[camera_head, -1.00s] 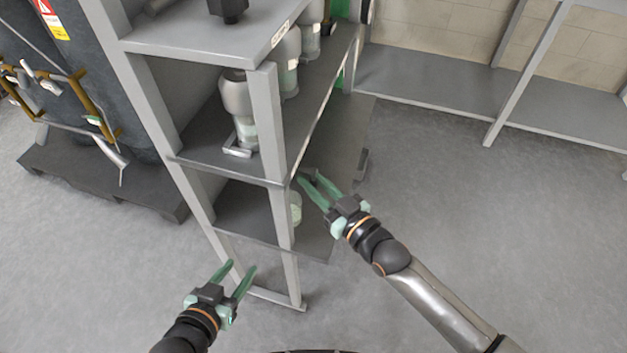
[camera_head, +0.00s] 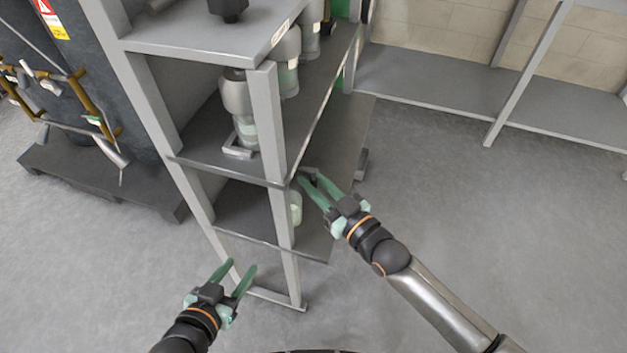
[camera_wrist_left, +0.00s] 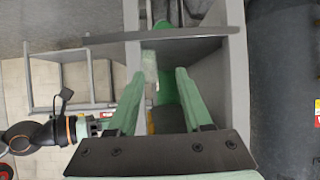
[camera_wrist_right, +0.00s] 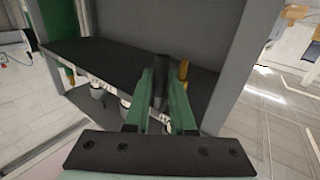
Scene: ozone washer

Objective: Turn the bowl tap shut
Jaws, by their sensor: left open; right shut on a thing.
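My right gripper (camera_head: 311,177) reaches in at the edge of the shelf rack, past its front post. In the right wrist view its fingers (camera_wrist_right: 160,88) are closed on a dark upright piece (camera_wrist_right: 160,68), which looks like the tap's lever; I cannot tell its angle. A brass-coloured fitting (camera_wrist_right: 184,73) stands just behind the right finger. The tap's body is mostly hidden. A pale green glass vessel (camera_head: 296,207) shows below, partly behind the post. My left gripper (camera_head: 240,267) is open and empty, low in front of the rack; its spread fingers also show in the left wrist view (camera_wrist_left: 161,80).
The grey rack's post (camera_head: 275,130) and shelf edges are close to my right gripper. Glass vessels (camera_head: 243,110) stand on the middle shelf. Dark tanks with pipes (camera_head: 90,100) stand at left. The floor (camera_head: 480,230) at right is clear.

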